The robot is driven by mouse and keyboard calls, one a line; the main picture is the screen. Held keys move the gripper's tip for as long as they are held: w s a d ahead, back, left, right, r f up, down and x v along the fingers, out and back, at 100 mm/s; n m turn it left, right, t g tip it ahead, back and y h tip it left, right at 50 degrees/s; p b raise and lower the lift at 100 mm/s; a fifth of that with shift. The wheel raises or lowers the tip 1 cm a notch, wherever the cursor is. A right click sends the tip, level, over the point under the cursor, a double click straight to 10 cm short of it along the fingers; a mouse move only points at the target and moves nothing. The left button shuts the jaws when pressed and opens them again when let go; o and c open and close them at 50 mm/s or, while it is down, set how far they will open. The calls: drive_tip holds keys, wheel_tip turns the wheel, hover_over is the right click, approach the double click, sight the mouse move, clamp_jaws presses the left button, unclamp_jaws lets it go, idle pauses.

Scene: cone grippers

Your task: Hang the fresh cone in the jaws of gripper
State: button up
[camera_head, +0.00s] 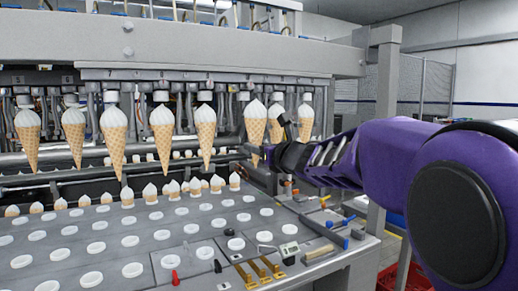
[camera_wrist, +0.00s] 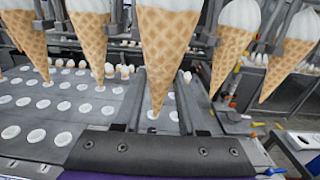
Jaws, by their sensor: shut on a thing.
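My gripper (camera_head: 268,154) reaches in from the right at the machine's front. In the wrist view its two dark fingers (camera_wrist: 160,82) stand on either side of a cone. This fresh cone (camera_wrist: 167,45) has a tan waffle body and white top, hangs point down and looks upright. In the head view it appears to be the cone (camera_head: 256,127) at my fingertips. Its top is cut off in the wrist view, so I cannot tell whether the machine's jaws hold it.
Other cones hang point down in a row, such as one at left (camera_head: 28,130) and close neighbours at right (camera_head: 306,118) (camera_wrist: 236,48). Below lies a grey tray (camera_head: 140,262) with white-rimmed round holes and small cones at its back. Tools lie at its right end.

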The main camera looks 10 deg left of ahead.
drive_tip(key=shift+w, duration=0.1)
idle(0.4)
drive_tip(key=shift+x, duration=1.7)
drive_tip(key=shift+a, duration=0.1)
drive_tip(key=shift+x, duration=1.9)
drive_tip(key=shift+f+b, duration=0.4)
drive_tip(key=shift+b, duration=0.25)
idle(0.6)
drive_tip(key=o, duration=1.3)
